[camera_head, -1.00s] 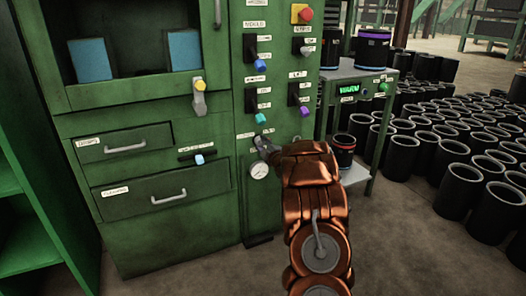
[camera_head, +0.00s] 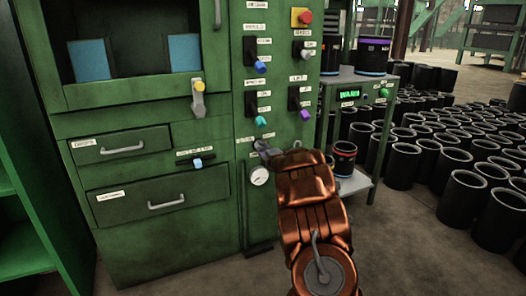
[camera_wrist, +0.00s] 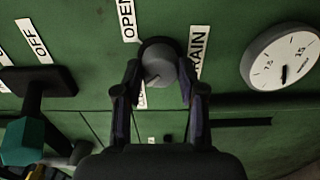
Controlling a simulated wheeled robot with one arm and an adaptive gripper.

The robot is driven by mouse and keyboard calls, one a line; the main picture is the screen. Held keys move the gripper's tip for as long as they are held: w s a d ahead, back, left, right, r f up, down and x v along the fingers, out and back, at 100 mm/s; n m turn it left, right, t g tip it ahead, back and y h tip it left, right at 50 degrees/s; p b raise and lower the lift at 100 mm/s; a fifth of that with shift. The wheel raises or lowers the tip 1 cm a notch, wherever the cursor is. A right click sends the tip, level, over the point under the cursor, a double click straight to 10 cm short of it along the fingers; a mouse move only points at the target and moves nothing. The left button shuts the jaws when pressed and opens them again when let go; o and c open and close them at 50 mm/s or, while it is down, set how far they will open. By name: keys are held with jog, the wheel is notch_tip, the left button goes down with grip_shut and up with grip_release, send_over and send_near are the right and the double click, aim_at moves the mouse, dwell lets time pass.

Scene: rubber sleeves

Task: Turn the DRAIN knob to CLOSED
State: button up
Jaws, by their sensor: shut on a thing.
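The DRAIN knob (camera_wrist: 159,64) is a grey round knob on the green panel in the wrist view. The OPEN label (camera_wrist: 127,20) is beside it on one side and the partly covered DRAIN label (camera_wrist: 198,52) on the other. Another label, mostly hidden behind a finger, lies below the knob. My gripper (camera_wrist: 158,82) is shut on the knob, one finger on each side. In the head view my gripper (camera_head: 264,150) is at the lower part of the panel, with the knob largely hidden there.
A round gauge (camera_wrist: 281,58) is close to the knob and shows in the head view (camera_head: 259,176). A teal switch knob (camera_wrist: 24,141) lies on the other side. A side table (camera_head: 358,74) stands right of the panel, with many black sleeves beyond.

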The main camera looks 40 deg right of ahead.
jog(key=shift+a, duration=0.1)
jog(key=o, duration=1.1)
jog(key=shift+o, duration=0.2)
jog(key=shift+s, duration=0.1)
jog(key=v, duration=1.1)
jog(key=shift+s, duration=0.35)
jog(key=shift+a, duration=0.1)
